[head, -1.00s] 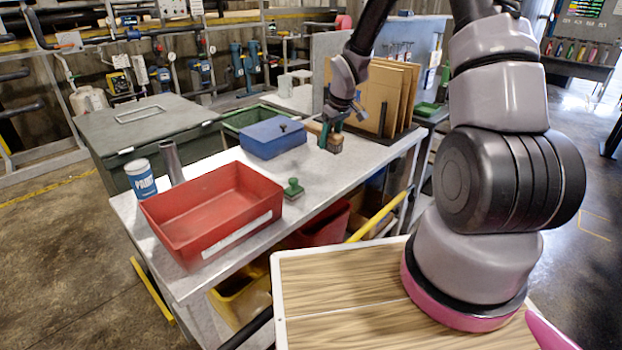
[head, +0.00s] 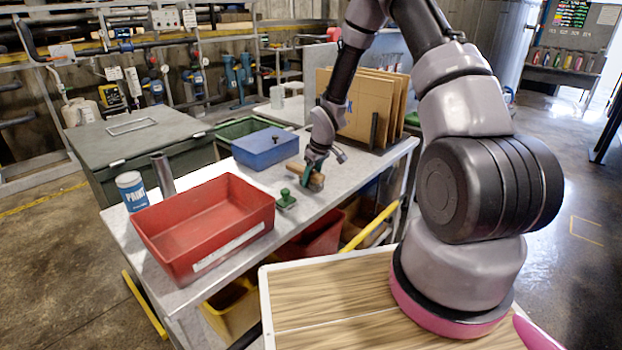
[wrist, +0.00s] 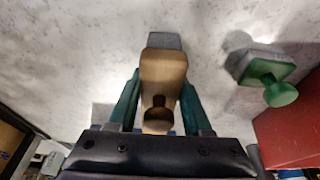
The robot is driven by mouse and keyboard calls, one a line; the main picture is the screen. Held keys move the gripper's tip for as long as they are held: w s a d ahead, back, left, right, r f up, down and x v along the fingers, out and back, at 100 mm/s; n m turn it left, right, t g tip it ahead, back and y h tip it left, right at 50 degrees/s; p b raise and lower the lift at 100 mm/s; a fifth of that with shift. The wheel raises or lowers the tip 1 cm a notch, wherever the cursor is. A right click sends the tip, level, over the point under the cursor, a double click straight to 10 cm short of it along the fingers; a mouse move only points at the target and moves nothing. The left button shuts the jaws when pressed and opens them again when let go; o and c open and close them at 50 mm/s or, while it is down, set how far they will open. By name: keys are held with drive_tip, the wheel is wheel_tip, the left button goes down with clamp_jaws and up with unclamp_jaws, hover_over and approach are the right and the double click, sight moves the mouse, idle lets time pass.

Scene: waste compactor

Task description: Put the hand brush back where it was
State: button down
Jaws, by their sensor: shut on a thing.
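The hand brush, with a tan wooden body (head: 315,181), is at the right part of the grey workbench (head: 345,172), close to the green-knobbed block. In the wrist view the brush (wrist: 163,68) lies between the two green fingers, its tan body pointing away from the palm and a grey part at the far end. My gripper (head: 308,172) is shut on it; it also shows in the wrist view (wrist: 160,100). The brush appears just above the bench top, but I cannot tell the exact gap. The fingers hide part of it.
A green-knobbed block (head: 286,201) stands just left of the brush. A red tray (head: 205,222), paint can (head: 131,190) and metal cylinder (head: 163,172) stand further left. A blue box (head: 263,148) is behind, and cardboard sheets (head: 350,105) stand back right.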

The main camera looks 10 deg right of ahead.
drive_tip(key=shift+c, duration=1.7)
unclamp_jaws()
drive_tip(key=shift+f, duration=0.1)
